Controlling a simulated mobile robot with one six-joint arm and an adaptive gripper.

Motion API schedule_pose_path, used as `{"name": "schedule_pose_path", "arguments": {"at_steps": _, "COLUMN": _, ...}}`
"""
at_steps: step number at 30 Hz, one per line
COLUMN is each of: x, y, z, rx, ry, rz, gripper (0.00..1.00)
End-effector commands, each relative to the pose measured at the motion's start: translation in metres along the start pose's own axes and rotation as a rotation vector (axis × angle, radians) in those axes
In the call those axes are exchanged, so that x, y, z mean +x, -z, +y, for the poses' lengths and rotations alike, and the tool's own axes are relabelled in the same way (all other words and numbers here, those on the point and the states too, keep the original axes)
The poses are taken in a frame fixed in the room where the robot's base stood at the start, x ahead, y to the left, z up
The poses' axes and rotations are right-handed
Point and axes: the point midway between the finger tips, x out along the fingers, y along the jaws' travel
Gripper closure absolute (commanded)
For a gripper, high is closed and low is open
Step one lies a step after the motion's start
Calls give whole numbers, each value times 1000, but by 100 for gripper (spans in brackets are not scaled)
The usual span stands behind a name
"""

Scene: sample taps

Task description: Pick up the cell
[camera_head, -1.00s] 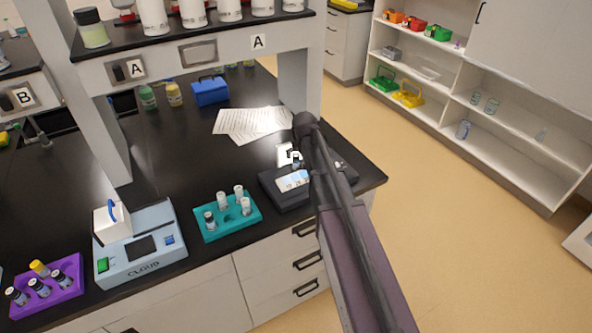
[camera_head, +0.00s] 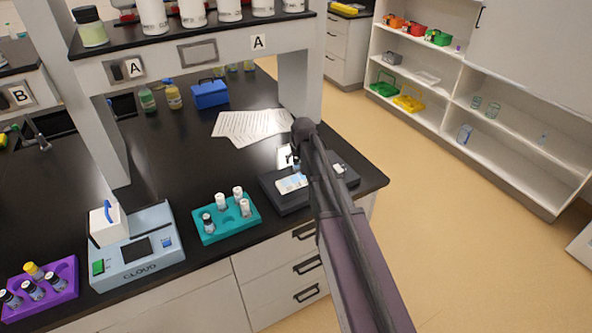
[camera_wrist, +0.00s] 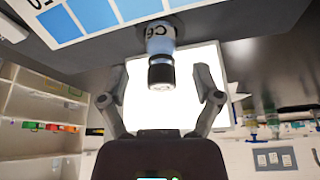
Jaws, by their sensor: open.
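The cell, a small vial with a black cap and a pale blue body (camera_wrist: 160,44), is in the middle of the wrist view. Its base meets a dark surface beside a panel with blue squares (camera_wrist: 95,14). My gripper (camera_wrist: 160,70) is open, with one finger on each side of the cap and a visible gap on both sides. In the head view my arm hides most of the gripper and the cell, above a black device (camera_head: 287,205) with a lit screen (camera_head: 292,183) near the bench's right end.
A teal rack with vials (camera_head: 226,222) stands left of the device. Further left are a pale blue CLOUD instrument (camera_head: 135,268) and a purple rack (camera_head: 62,288). Papers (camera_head: 252,124) lie behind. A bright white panel (camera_wrist: 145,105) shows behind the cell.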

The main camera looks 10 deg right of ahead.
Motion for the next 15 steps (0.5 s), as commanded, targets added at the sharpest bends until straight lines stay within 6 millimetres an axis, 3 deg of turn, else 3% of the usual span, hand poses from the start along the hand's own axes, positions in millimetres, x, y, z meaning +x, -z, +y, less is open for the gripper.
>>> {"name": "schedule_pose_path", "arguments": {"at_steps": 6, "x": 23, "y": 0, "z": -1, "rx": 0, "ry": 0, "rz": 0, "gripper": 18}}
{"name": "schedule_pose_path", "arguments": {"at_steps": 15, "x": 38, "y": 0, "z": -1, "rx": 0, "ry": 0, "rz": 0, "gripper": 18}}
